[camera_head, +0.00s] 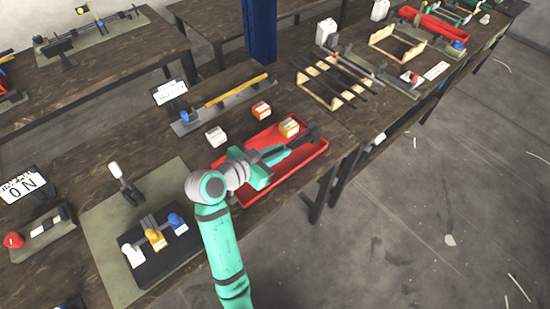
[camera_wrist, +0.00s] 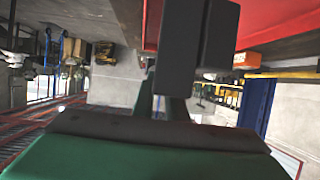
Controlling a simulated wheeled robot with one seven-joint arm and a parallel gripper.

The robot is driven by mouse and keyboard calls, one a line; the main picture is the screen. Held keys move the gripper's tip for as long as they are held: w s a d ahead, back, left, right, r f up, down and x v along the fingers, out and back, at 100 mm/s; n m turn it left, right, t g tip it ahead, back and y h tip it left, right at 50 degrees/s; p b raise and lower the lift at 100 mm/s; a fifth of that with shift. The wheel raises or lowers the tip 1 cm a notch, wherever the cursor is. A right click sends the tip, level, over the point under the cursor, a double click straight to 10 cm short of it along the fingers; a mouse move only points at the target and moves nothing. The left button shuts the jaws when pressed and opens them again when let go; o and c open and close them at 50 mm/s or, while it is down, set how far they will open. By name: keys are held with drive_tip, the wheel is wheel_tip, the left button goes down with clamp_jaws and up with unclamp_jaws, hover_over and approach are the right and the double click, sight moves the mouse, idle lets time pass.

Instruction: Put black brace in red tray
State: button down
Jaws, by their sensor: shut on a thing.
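The red tray (camera_head: 318,153) lies on the near wooden table, with my teal and grey arm across it. My gripper (camera_head: 312,132) is over the tray's right part, low and close to the tray. It is shut on a dark piece that I take for the black brace; the piece merges with the dark fingers, so its outline is unclear. In the wrist view, dark blocks of the gripper (camera_wrist: 200,50) fill the middle, and the red tray (camera_wrist: 275,22) shows along the top. Contact between the piece and the tray floor is not visible.
A wooden rack (camera_head: 310,88) with several black bars across it stands behind the tray. Small boxes, one white (camera_head: 215,136) and one orange (camera_head: 261,110), stand beside the tray. A blue post (camera_head: 260,32) rises behind. A press fixture (camera_head: 160,240) is at left.

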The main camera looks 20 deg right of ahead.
drive_tip(key=shift+w+a+f, duration=0.2)
drive_tip(key=shift+w+f, duration=0.15)
drive_tip(key=shift+f, duration=0.15)
drive_tip(key=f, duration=0.3)
drive_tip(key=shift+w+a, duration=0.2)
drive_tip(key=shift+a, duration=0.15)
drive_tip(key=shift+f, duration=0.4)
drive_tip(key=shift+d, duration=0.1)
drive_tip(key=shift+s+d, duration=0.1)
drive_tip(key=c, duration=1.8)
unclamp_jaws()
drive_tip(key=shift+f, duration=0.1)
drive_tip(key=shift+o, duration=0.2)
